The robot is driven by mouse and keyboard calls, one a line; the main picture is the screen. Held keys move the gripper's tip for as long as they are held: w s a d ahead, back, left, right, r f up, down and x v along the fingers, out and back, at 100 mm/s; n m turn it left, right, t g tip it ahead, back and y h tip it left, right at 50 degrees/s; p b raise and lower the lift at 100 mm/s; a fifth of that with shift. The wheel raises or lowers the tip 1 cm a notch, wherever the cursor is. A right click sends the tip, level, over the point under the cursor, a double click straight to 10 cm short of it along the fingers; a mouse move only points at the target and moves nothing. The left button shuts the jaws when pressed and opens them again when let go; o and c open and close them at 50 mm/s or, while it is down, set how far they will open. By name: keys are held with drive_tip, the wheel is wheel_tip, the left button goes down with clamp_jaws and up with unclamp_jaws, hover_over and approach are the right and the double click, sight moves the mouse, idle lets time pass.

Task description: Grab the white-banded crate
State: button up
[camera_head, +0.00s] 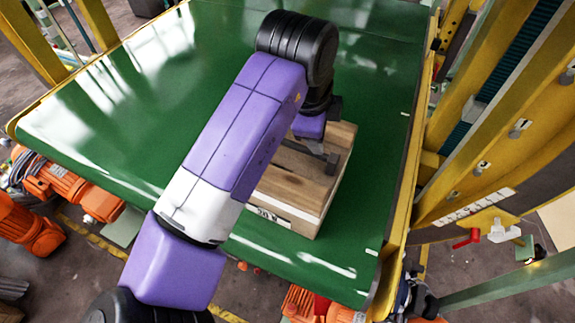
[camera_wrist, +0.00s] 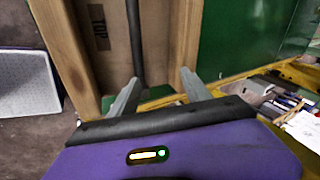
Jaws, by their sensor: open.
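The wooden crate (camera_head: 288,186) sits on the green conveyor, partly hidden behind my arm. A white band with dark print (camera_head: 290,222) runs along its lower near side. My gripper (camera_head: 326,157) is over the crate's far right part, with its fingers low against the wood in this view. In the wrist view my gripper (camera_wrist: 157,92) is open, its two grey fingers apart. Ahead of them are wooden edges and a brown panel (camera_wrist: 107,45) marked "TOP". I cannot tell whether the fingers touch the crate.
The green conveyor (camera_head: 110,90) has wide free room to the left of the crate. A yellow rail (camera_head: 397,225) runs along its right side, with yellow machine frames beyond. Orange motors (camera_head: 65,182) lie below the left edge.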

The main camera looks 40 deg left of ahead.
sight(266, 173)
drive_tip(key=s+a+g, duration=0.1)
drive_tip(key=s, duration=0.2)
drive_tip(key=s+a+r+m+g, duration=0.1)
drive_tip(key=s+a+g, duration=0.1)
drive_tip(key=s, duration=0.2)
drive_tip(key=s+a+m+g, duration=0.1)
drive_tip(key=s, duration=0.3)
drive_tip(key=shift+s+a+r+g, duration=0.2)
drive_tip(key=shift+a+r+g, duration=0.1)
drive_tip(key=shift+a, duration=0.1)
drive_tip(key=shift+s+f+p, duration=0.2)
drive_tip(key=shift+f+p, duration=0.1)
drive_tip(key=shift+w+f+p, duration=0.1)
drive_tip(key=shift+f+p, duration=0.85)
drive_tip(key=shift+f, duration=2.6)
clamp_jaws()
drive_tip(key=shift+r, duration=0.15)
